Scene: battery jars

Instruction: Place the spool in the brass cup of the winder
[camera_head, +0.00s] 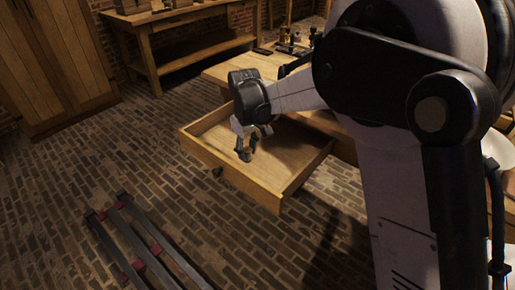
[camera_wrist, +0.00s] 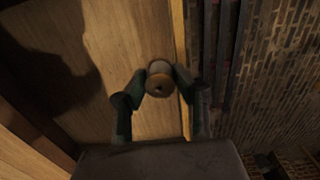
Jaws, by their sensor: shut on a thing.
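In the head view my gripper (camera_head: 246,150) points down over the open wooden drawer (camera_head: 225,174), and the spool is too small and dark there to make out clearly. I cannot tell whether the spool touches the drawer's bottom. The winder and its brass cup cannot be made out for sure; small dark items (camera_head: 292,46) stand on the workbench behind my arm.
The drawer sticks out from the workbench (camera_head: 222,72), with its walls around my gripper. A wooden side table (camera_head: 160,30) and a cabinet (camera_head: 55,60) stand at the back left. Metal rails (camera_head: 140,245) lie on the brick floor at the front left.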

